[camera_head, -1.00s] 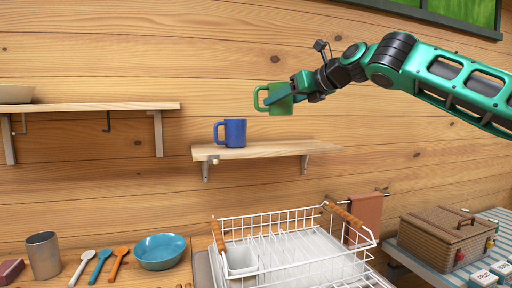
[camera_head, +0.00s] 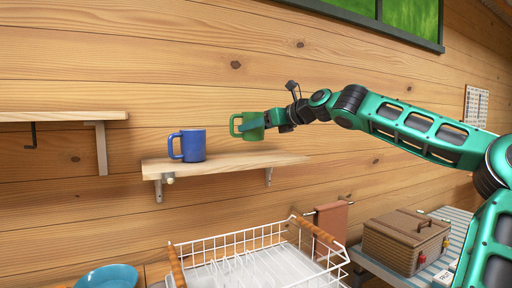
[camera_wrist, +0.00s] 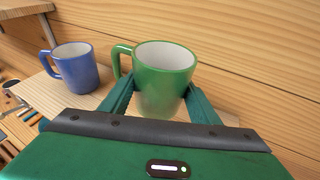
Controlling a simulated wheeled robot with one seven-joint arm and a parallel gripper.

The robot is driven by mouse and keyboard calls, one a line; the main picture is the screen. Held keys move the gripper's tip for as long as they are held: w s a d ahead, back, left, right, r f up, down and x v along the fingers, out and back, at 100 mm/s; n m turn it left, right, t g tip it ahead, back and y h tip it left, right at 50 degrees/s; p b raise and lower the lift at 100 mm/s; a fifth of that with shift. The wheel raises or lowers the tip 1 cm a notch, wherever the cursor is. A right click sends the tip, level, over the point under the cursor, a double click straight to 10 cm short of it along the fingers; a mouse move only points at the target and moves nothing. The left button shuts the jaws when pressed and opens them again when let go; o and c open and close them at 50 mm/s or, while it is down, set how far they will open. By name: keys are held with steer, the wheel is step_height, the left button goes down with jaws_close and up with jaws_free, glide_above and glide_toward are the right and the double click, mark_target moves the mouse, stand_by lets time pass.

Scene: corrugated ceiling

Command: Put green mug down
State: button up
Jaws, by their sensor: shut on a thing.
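The green mug (camera_head: 252,126) is upright with its handle to the left. My gripper (camera_head: 266,118) is shut on it from the right. In the wrist view the mug (camera_wrist: 163,75) sits between the two fingers of my gripper (camera_wrist: 160,103), and its open top shows empty. The mug is over the right half of the small wooden shelf (camera_head: 225,164). A strip of wall shows between its base and the shelf in the head view, so it appears held a little above the board.
A blue mug (camera_head: 189,146) stands on the shelf's left half, also seen in the wrist view (camera_wrist: 75,68). Bare shelf lies to its right. Below are a white dish rack (camera_head: 262,236) and a teal bowl (camera_head: 107,277). A wicker basket (camera_head: 405,242) sits at the right.

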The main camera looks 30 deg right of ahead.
steer(key=shift+w+d+f, duration=0.25)
steer(key=shift+d+f, duration=0.1)
steer(key=shift+d, duration=0.15)
steer(key=shift+w+d+f, duration=0.2)
steer(key=shift+d+f, duration=0.1)
steer(key=shift+d, duration=0.2)
steer(key=shift+f, duration=2)
steer(key=o, duration=1.4)
steer(key=shift+s, duration=0.1)
steer(key=v, duration=1.2)
